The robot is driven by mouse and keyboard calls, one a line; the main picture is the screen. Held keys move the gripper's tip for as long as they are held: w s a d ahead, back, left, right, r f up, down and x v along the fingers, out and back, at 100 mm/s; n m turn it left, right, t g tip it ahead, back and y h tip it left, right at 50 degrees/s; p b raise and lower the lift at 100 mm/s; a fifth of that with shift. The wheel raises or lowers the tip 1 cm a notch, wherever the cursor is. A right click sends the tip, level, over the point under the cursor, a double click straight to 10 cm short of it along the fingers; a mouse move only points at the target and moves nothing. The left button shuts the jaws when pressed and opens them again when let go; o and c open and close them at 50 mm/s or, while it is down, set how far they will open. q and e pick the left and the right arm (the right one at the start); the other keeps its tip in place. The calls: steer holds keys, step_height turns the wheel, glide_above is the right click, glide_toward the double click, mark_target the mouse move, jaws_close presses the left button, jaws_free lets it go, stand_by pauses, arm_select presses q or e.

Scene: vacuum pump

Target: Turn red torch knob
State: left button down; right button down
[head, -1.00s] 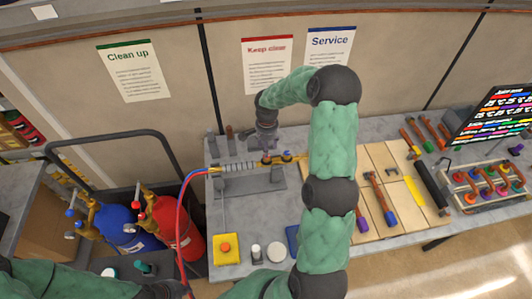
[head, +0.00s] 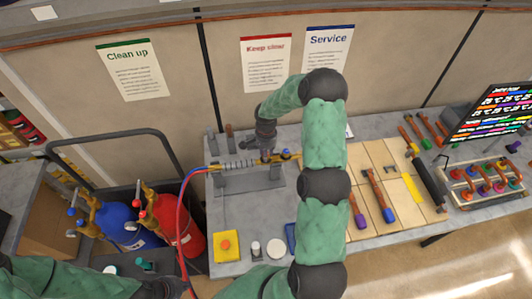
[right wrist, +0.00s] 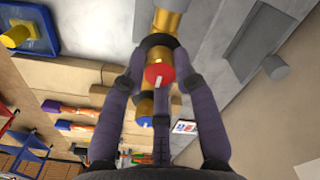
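The torch lies along a grey stand (head: 235,187) on the workbench, its brass end at the right. In the right wrist view, the torch's red knob (right wrist: 158,75) faces the camera, with a white mark on its face. A blue knob (right wrist: 145,107) sits beside it; it also shows in the head view (head: 285,154). My right gripper (right wrist: 158,82) is open, its fingers spread on both sides of the red knob. Contact is not clear. In the head view, my right gripper (head: 267,155) is over the torch and mostly hides the red knob. My left gripper (head: 168,288) is dark and partly cut off at the bottom edge.
Red and blue hoses (head: 182,215) run from the torch's left end. Red (head: 168,222) and blue (head: 118,224) cylinders stand in a cart at left. A yellow button box (head: 226,246) lies on the bench front. Tools and a tan board (head: 362,220) lie right of my right arm.

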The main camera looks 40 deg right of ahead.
steer(key=n+b, duration=0.1)
steer(key=b, duration=0.1)
steer(key=n+b, duration=0.1)
steer(key=n, duration=0.1)
steer(key=shift+f+n+b, duration=0.2)
steer(key=shift+n+b, duration=0.1)
steer(key=shift+b, duration=0.05)
steer(key=n+b, duration=0.2)
steer(key=n, duration=0.1)
steer(key=shift+n, duration=0.3)
steer(key=n+b, duration=0.2)
steer(key=n, duration=0.3)
steer(key=shift+r, duration=0.1)
steer(key=n+b, duration=0.1)
steer(key=n, duration=0.4)
steer(key=shift+a, duration=0.1)
steer(key=shift+n, duration=0.4)
steer(key=c, duration=0.9)
jaws_free()
steer(key=shift+w, duration=0.1)
steer(key=shift+c, duration=0.2)
steer(key=shift+r, duration=0.2)
